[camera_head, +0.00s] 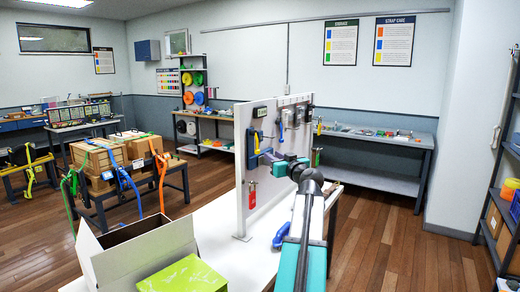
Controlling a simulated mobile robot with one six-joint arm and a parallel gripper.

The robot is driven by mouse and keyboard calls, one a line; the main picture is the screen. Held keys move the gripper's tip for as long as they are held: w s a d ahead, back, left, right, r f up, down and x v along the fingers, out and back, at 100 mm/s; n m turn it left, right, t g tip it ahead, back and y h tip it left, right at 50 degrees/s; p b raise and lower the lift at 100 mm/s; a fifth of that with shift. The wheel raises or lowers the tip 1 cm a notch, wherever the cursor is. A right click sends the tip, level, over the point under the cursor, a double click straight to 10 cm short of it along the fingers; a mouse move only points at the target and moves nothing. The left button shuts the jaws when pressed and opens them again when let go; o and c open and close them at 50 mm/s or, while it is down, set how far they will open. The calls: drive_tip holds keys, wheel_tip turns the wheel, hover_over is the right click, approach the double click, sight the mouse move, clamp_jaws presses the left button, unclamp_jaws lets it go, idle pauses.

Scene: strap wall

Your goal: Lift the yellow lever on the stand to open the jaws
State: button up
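A white upright board (242,185) stands on a white table and carries several small fittings. A small yellow piece (256,143), which looks like the yellow lever, sticks up on the board's left face above a blue part (253,162). Whether the jaws there are open is too small to tell. My arm reaches up from the bottom edge and bends left towards the board. My gripper (270,158) is at its end, close to the blue part and just below and right of the yellow piece. Its fingers are too small and overlapped to read, and contact is unclear.
A red tag (252,194) hangs below the blue part. A blue curved object (281,235) lies on the table (215,225) beside my arm. An open box (135,240) and a green box (183,275) fill the front left. Strapped cartons (98,155) stand farther left.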

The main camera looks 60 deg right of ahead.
sight(257, 146)
drive_tip(key=p+x, duration=0.4)
drive_tip(key=x, duration=0.9)
drive_tip(key=shift+w+d, duration=0.25)
drive_tip(key=shift+w, duration=0.1)
clamp_jaws()
drive_tip(key=shift+a, duration=0.3)
drive_tip(key=shift+d, duration=0.25)
